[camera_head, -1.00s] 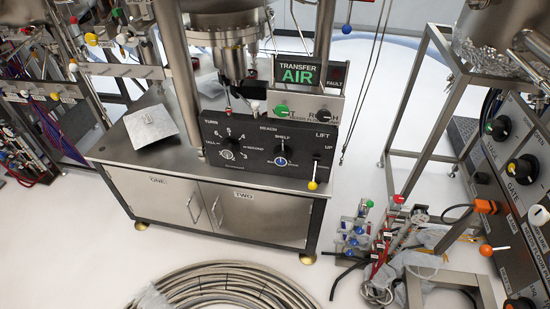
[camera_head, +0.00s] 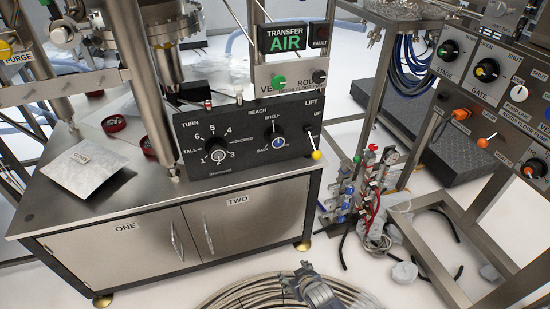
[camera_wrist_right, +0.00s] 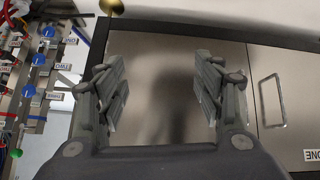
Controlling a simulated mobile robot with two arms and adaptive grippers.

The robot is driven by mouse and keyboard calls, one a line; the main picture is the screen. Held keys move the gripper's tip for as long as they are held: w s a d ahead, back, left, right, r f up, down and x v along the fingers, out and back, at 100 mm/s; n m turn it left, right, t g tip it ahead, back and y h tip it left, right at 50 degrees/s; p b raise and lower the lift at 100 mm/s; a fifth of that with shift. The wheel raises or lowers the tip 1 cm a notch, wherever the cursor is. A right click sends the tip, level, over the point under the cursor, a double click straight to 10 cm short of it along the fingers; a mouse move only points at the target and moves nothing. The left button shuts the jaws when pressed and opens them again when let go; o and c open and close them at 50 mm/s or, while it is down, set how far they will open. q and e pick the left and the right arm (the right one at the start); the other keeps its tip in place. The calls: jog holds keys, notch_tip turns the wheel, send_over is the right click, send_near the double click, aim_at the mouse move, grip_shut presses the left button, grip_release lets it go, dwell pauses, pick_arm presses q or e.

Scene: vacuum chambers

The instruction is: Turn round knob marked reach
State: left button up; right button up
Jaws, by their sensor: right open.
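My right gripper (camera_head: 316,276) is at the bottom of the head view, in front of and below the panel, well apart from the knob. In the right wrist view my right gripper (camera_wrist_right: 160,85) is open and empty, its two fingers facing the steel cabinet doors. The knob is not in the wrist view. My left gripper is not in view.
The turn knob (camera_head: 217,148) is left of the reach knob, and a yellow-tipped lift lever (camera_head: 316,155) is to its right. A bracket with green and black knobs (camera_head: 300,78) is above. A coiled hose (camera_head: 250,290) and a valve cluster (camera_head: 365,190) are on the floor.

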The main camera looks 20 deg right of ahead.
jog(key=w+r+t+b, duration=0.35)
jog(key=w+r, duration=0.35)
jog(key=w, duration=0.4)
jog(key=m+t+h+b, duration=0.15)
jog(key=t+b, duration=0.45)
jog(key=b, duration=0.6)
send_near(278, 143)
jog(key=w, duration=0.4)
jog(key=w+b, duration=0.1)
jog(key=w, duration=0.1)
jog(key=shift+w+d, duration=0.15)
jog(key=shift+d, duration=0.1)
jog(key=w+b, duration=0.1)
jog(key=w, duration=0.3)
jog(key=shift+w+d+f, duration=0.1)
jog(key=shift+w, duration=0.25)
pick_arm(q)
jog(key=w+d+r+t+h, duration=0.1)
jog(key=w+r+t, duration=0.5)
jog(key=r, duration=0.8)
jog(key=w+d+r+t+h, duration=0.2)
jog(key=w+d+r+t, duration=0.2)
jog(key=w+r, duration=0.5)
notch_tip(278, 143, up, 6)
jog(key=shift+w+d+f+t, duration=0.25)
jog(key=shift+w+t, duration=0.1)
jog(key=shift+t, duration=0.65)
pick_arm(e)
jog(key=c, duration=1)
